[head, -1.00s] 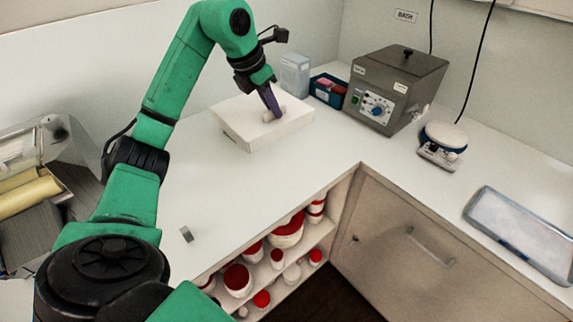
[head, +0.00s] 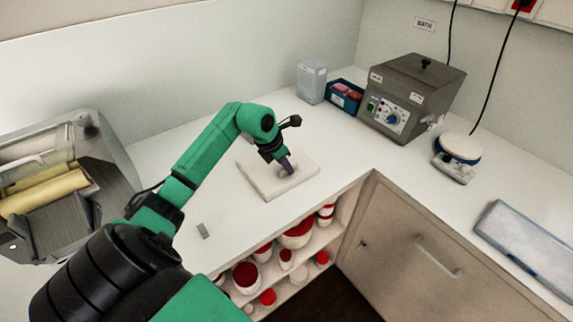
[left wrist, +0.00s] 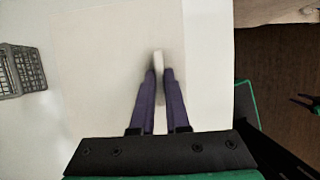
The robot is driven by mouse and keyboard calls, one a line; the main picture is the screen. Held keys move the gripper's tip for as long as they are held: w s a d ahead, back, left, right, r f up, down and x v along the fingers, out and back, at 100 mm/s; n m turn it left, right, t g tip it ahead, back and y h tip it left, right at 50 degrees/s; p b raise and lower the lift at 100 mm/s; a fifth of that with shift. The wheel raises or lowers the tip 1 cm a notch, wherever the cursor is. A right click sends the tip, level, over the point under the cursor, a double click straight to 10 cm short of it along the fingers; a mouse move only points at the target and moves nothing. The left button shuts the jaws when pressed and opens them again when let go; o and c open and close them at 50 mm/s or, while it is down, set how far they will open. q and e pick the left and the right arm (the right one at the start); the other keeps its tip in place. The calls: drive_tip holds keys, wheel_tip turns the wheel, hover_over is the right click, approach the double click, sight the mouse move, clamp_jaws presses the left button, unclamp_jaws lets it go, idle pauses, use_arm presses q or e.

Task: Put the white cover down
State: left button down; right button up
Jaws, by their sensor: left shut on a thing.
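The white cover (head: 258,184) is a flat, square white slab with a small raised handle. It lies level at or just above the white counter, near its front edge; a gap underneath cannot be made out. My left gripper (head: 289,169) points down at the cover's middle, with its purple fingers shut on the handle. In the left wrist view, the fingers (left wrist: 159,76) pinch the pale handle (left wrist: 158,58), and the cover (left wrist: 95,70) spreads out pale around them.
Behind the cover stand a clear tub (head: 312,82), a blue box (head: 345,97) and a grey bath unit (head: 412,95). A scale (head: 457,153) and a tray (head: 540,245) are on the right. A small grey block (head: 203,231) lies front left. A roller machine (head: 45,195) stands far left.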

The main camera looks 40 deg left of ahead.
use_arm(q)
drive_tip(key=c, duration=0.9)
unclamp_jaws()
drive_tip(key=shift+r, duration=0.2)
drive_tip(key=shift+s+a+r, duration=0.1)
drive_tip(key=shift+s+r, duration=0.05)
drive_tip(key=shift+r, duration=0.05)
drive_tip(key=b+v, duration=0.2)
drive_tip(key=v, duration=0.9)
drive_tip(key=shift+s+r+b, duration=0.15)
drive_tip(key=shift+b, duration=0.2)
